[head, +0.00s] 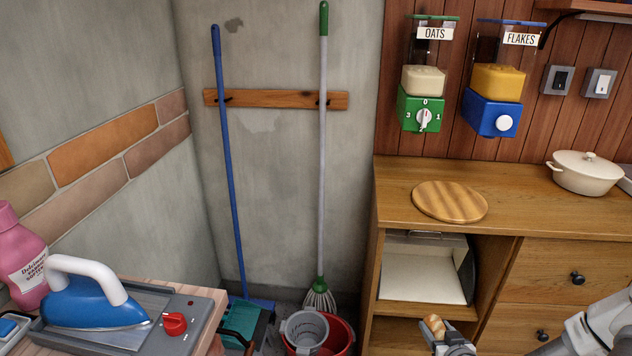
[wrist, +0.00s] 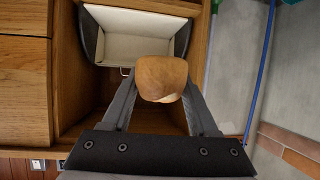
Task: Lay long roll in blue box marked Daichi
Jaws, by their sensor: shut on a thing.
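My gripper (head: 440,335) is low in front of the open cabinet shelf in the head view. It is shut on a golden-brown bread roll (head: 433,324). In the wrist view the roll (wrist: 162,80) sits between the two fingers, seen nearly end-on, so its length is hard to judge. Behind it is an open bin (wrist: 135,38) with a pale inside and dark side walls; it also shows on the cabinet shelf in the head view (head: 423,272). The roll is outside this bin. No blue box and no Daichi label are visible.
The wooden cabinet (head: 540,212) carries a round board (head: 450,201) and a white pot (head: 588,172). Drawers are right of the shelf opening. A mop (head: 323,150), a broom (head: 231,160) and a red bucket (head: 335,338) stand left. An iron (head: 95,302) is at front left.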

